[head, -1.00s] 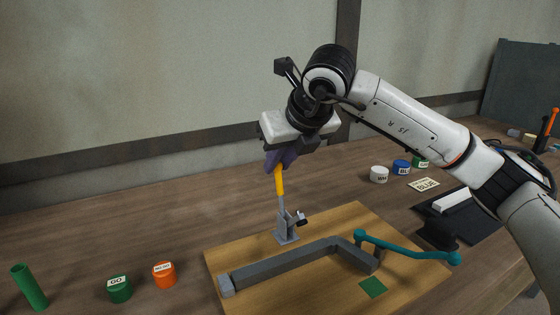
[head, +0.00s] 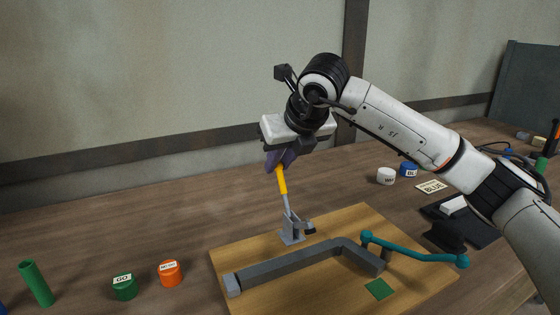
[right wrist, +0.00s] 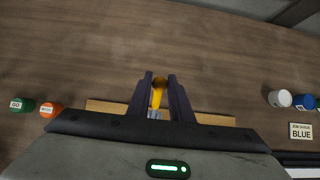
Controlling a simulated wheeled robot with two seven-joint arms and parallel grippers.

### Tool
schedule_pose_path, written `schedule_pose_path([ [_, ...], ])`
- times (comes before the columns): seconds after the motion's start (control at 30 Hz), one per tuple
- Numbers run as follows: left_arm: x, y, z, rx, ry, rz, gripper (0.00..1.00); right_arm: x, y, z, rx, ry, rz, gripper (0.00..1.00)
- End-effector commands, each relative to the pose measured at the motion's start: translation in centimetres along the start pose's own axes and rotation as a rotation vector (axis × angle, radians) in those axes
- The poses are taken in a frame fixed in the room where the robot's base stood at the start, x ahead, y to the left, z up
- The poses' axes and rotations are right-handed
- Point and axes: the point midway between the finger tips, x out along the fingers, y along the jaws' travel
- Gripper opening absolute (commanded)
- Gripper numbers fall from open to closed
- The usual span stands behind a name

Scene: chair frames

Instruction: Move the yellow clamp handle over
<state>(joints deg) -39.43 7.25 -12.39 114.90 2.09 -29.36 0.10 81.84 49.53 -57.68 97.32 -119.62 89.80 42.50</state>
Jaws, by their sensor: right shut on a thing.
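The toggle clamp has a yellow handle (head: 281,180) on a grey metal stem and a grey base (head: 292,228). The base stands at the back edge of a wooden board (head: 335,279). The handle points up and tilts slightly left in the head view. My right gripper (head: 279,164) is shut on the upper end of the yellow handle. In the right wrist view the yellow handle (right wrist: 158,92) lies between the two dark fingers (right wrist: 160,85). The gripper hides the top of the handle. My left gripper is not in view.
On the board are a grey angled bar (head: 295,265), a teal lever (head: 415,250) and a green square (head: 379,289). Green (head: 124,287) and orange (head: 170,273) labelled cups and a green tube (head: 37,284) stand left. White (head: 386,176) and blue (head: 409,169) cups stand right, near a BLUE card (head: 432,187).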

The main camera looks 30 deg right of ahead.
Motion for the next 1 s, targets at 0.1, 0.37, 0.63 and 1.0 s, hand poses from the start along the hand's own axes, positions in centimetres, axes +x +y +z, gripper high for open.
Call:
schedule_pose_path([
  [0.1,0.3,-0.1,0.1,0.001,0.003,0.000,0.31,0.8,0.0,0.1,0.001,0.001,0.000,0.07],
  [0.37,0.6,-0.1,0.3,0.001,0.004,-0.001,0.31,2.6,0.1,0.5,0.000,0.001,0.001,0.07],
  [0.63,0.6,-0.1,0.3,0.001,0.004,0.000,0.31,3.2,0.0,0.7,0.000,0.001,-0.001,0.07],
  [1.0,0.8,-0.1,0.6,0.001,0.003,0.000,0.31,3.7,0.0,0.6,0.000,0.001,0.000,0.07],
])
